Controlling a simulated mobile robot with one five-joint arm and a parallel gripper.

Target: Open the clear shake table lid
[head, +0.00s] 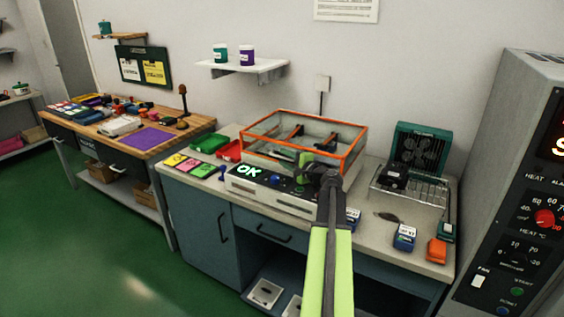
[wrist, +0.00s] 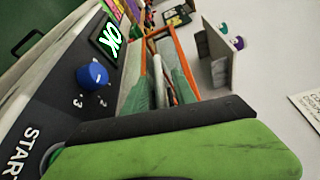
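The shake table (head: 262,188) stands on the bench, with a lit green OK display on its front panel. Its clear lid (head: 352,152) has orange edges and lies over the top, apparently down. Inside are dark clamp-like parts. My gripper (head: 308,170) is at the lid's front edge, right of the panel's middle; I cannot tell whether it touches. In the wrist view, a green and black part of my gripper (wrist: 185,140) fills the bottom, and the lid's orange edge (wrist: 183,62) shows beyond it. The blue knob (wrist: 92,76) and START label are to the left. The finger gap is hidden.
Right of the shake table are a wire rack with a green fan unit (head: 418,150) and small blue (head: 404,238) and orange (head: 437,250) blocks. Coloured cards (head: 190,166) lie left. A wall shelf (head: 243,69) with two jars hangs above. A tall control cabinet (head: 510,190) stands right.

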